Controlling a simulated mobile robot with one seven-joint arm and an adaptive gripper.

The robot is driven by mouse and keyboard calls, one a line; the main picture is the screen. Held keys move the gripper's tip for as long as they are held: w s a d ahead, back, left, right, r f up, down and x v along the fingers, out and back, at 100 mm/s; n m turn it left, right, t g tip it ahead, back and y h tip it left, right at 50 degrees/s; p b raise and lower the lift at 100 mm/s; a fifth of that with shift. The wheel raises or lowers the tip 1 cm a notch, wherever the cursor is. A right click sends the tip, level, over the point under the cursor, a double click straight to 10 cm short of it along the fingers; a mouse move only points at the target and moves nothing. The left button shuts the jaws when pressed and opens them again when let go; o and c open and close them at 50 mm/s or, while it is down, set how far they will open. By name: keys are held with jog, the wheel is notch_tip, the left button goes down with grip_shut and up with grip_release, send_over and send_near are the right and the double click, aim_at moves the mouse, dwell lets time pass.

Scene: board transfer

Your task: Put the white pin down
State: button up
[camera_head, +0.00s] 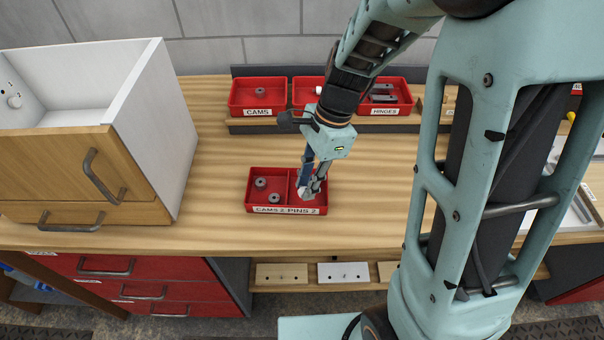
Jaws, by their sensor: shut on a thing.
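My gripper (310,188) points down into the right compartment of a small red tray (249,201). The tray lies on the wooden bench, and its front labels read "CAMS 2" and "PINS 2". The gripper is shut on the white pin (303,193), a small pale thing between the fingertips, low in the "PINS 2" compartment. The fingers hide most of it, and I cannot tell whether it touches the tray floor. The left compartment holds two grey cams (274,198).
Red bins (257,112) labelled "CAMS" and "HINGES" stand in a rack at the back; my arm partly hides the middle bin. A wooden-fronted cabinet (150,130) stands at the left. The bench (205,150) is clear around the small tray.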

aim_at(300, 201)
jog(key=shift+w+a+f+b, duration=0.3)
jog(key=shift+w+f, duration=0.15)
jog(key=shift+f, duration=0.2)
jog(key=f+b, duration=0.1)
jog(key=f, duration=0.1)
jog(key=f+b, duration=0.1)
jog(key=shift+w+a+b, duration=0.1)
jog(key=shift+w+b, duration=0.15)
jog(key=shift+b, duration=0.05)
jog(key=shift+f+b, duration=0.3)
jog(key=shift+b, duration=0.05)
jog(key=shift+f, duration=0.15)
jog(key=o, duration=0.5)
